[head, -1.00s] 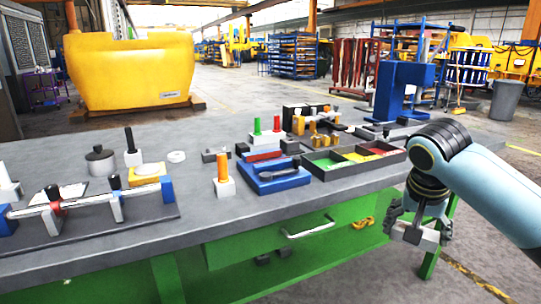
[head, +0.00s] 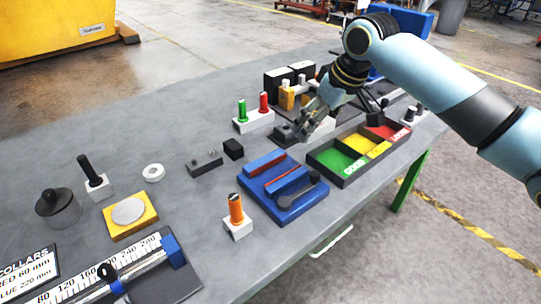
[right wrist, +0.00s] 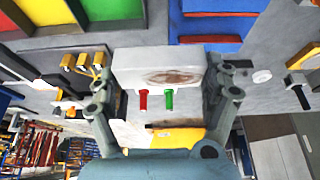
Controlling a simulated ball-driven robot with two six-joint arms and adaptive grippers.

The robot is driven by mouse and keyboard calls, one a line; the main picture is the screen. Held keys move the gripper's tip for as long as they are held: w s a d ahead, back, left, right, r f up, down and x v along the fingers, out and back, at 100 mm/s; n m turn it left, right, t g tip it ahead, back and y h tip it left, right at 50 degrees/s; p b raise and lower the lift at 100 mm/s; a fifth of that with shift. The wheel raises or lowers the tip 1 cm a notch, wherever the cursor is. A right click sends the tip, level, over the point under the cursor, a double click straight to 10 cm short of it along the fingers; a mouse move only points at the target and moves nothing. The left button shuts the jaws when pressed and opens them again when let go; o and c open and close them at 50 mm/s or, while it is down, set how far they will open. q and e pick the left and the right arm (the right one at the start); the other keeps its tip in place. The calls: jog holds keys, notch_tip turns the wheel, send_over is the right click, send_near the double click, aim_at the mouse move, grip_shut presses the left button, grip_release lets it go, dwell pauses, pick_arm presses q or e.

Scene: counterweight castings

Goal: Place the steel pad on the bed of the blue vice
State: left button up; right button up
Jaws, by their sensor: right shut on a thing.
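The steel pad is a light grey block with a brown smudge, seen in the right wrist view (right wrist: 160,68). My right gripper (right wrist: 160,85) is shut on it, one finger at each end. In the head view the right gripper (head: 313,122) is over the back of the bench, behind the vice and the tray; the pad is mostly hard to make out there. The blue vice (head: 283,205) sits on the bench, with reddish strips along its jaws and a dark handle at its right. No pad lies on its bed. My left gripper is out of view.
A three-part tray (head: 346,181) of green, yellow and red stands right of the vice. A stand with green and red pegs (head: 254,122) is behind it. An orange-handled piece (head: 236,212) stands close at the vice's left. A small black block (head: 233,149) is behind-left.

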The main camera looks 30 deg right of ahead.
jog(key=p, duration=0.1)
send_near(273, 172)
jog(key=shift+w+d+r, duration=0.2)
jog(key=shift+w+d, duration=0.25)
jog(key=shift+d, duration=0.1)
jog(key=shift+w+d+r, duration=0.15)
jog(key=shift+w+d, duration=0.3)
jog(key=shift+d, duration=0.15)
jog(key=a+f, duration=0.2)
jog(key=shift+w+a, duration=0.25)
jog(key=shift+w, duration=0.15)
jog(key=shift+f, duration=0.3)
notch_tip(273, 172, down, 2)
jog(key=shift+f+p, duration=0.25)
jog(key=shift+p, duration=0.15)
jog(key=shift+f, duration=0.4)
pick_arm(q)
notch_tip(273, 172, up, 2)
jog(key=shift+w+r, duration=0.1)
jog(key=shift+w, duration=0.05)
pick_arm(e)
jog(key=shift+f, duration=0.1)
jog(key=o, duration=1.5)
jog(key=shift+s+f, duration=0.1)
jog(key=shift+o, duration=0.2)
